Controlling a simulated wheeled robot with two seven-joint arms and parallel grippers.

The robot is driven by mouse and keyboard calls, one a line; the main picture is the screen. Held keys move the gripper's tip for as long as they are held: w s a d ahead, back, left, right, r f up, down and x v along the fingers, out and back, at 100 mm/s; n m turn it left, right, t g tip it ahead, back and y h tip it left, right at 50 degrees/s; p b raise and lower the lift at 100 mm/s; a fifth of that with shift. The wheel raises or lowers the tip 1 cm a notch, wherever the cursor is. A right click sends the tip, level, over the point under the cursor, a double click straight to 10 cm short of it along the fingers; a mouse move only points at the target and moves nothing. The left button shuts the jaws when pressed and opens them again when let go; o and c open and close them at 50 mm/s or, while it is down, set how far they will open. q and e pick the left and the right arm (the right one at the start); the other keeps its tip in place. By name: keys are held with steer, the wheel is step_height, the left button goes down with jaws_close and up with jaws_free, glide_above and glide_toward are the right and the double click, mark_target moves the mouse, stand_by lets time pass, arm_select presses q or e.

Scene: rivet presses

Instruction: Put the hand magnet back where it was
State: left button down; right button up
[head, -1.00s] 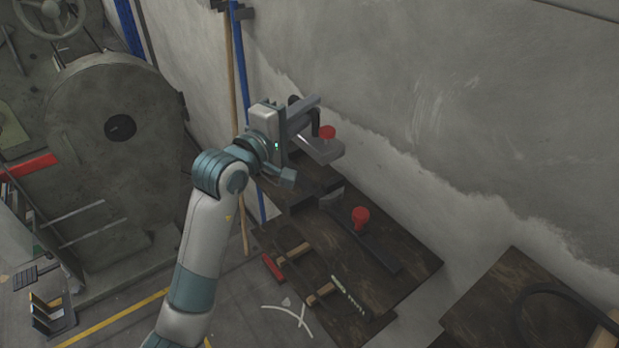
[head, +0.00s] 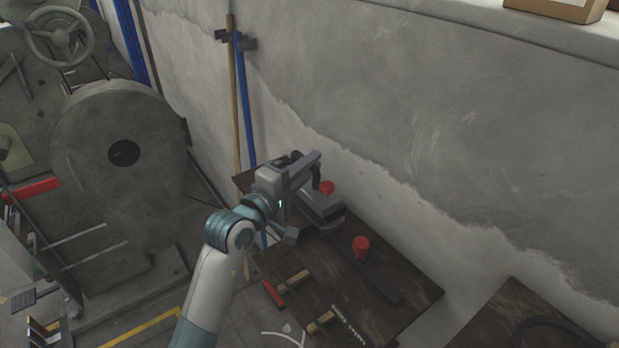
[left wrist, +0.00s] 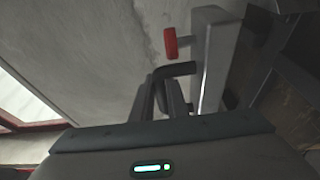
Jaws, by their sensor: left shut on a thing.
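The hand magnet (head: 322,210) is a pale grey block with a red knob and a black handle. My left gripper (head: 309,177) is shut on its handle. The magnet is over the back left part of the dark wooden bench top (head: 370,322); I cannot tell whether it touches the wood. In the left wrist view the magnet's grey body (left wrist: 215,55) and red knob stand just beyond the fingers (left wrist: 163,95), which close on the black handle. My right gripper is not in view.
A dark flat bar with an upright red knob (head: 361,246) lies right of the magnet. Two wooden-handled tools, one red-headed (head: 274,293), lie nearer the front. The wall (head: 440,130) rises close behind. A blue pole (head: 244,100) stands left, and a large grey machine (head: 120,200) is further left.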

mark_target(309, 183)
arm_select(q)
steer(key=shift+f+p, duration=0.35)
steer(key=shift+f, duration=1.4)
steer(key=shift+f, duration=0.1)
steer(key=shift+f+b, duration=0.2)
steer(key=shift+b, duration=0.1)
steer(key=shift+f, duration=0.3)
steer(key=c, duration=1.7)
jaws_free()
steer(key=shift+f, duration=0.1)
steer(key=shift+c, duration=0.2)
